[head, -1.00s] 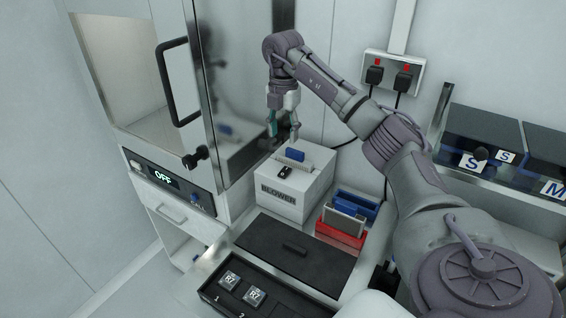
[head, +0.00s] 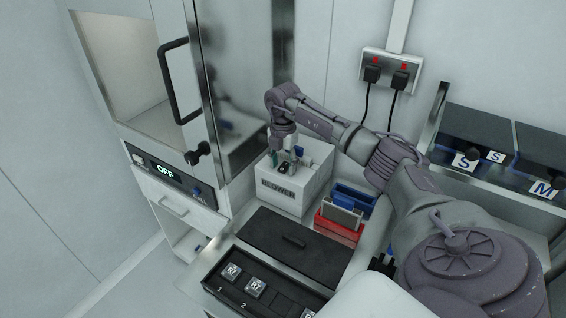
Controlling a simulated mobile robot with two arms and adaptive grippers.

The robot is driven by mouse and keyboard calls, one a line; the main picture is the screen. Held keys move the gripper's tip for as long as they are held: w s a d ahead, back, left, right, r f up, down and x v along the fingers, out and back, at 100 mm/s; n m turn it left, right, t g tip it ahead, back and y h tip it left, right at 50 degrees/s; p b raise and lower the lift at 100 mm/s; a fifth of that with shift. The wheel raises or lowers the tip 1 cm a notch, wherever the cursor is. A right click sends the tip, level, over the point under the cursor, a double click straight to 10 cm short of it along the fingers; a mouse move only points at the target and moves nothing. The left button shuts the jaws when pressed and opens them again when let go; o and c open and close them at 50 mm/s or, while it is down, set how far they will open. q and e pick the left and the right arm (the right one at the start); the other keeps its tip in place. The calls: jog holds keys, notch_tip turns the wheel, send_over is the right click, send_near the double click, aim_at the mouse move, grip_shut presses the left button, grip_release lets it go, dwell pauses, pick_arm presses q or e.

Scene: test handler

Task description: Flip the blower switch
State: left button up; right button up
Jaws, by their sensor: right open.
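The blower (head: 281,196) is a white box with a dark BLOWER label on its front. It stands beside the steel cabinet. A small black switch was visible on its top in the earlier view; my gripper now largely covers that spot. A blue piece (head: 299,152) shows at the back of the box top. My right gripper (head: 283,166) points down at the top of the blower, with its fingers open. I cannot tell whether a fingertip touches the switch.
The cabinet has a black door handle (head: 172,82) and a panel reading OFF (head: 165,172). Red and blue holders (head: 338,230) stand right of the blower. A dark lidded tray (head: 290,246) lies in front. Labelled bins (head: 478,140) are at right.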

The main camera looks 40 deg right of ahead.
jog(key=c, duration=0.4)
grip_shut()
jog(key=shift+w+d+g+y+b, duration=0.1)
jog(key=shift+d+g+y+b, duration=0.15)
jog(key=shift+y, duration=0.4)
jog(key=shift+w+d+g+y+b, duration=0.15)
jog(key=shift+y+b, duration=0.2)
jog(key=shift+y, duration=0.3)
pick_arm(q)
jog(key=shift+s+a+f, duration=0.15)
jog(key=shift+f, duration=0.3)
jog(key=shift+s+a+f, duration=0.1)
jog(key=shift+f, duration=0.3)
pick_arm(e)
jog(key=shift+s+r+y, duration=0.1)
jog(key=shift+y, duration=0.4)
pick_arm(q)
jog(key=shift+w, duration=0.1)
pick_arm(e)
jog(key=shift+o, duration=2)
grip_release()
jog(key=shift+r, duration=0.1)
jog(key=v, duration=1.1)
jog(key=shift+d+r, duration=0.15)
jog(key=shift+r, duration=0.25)
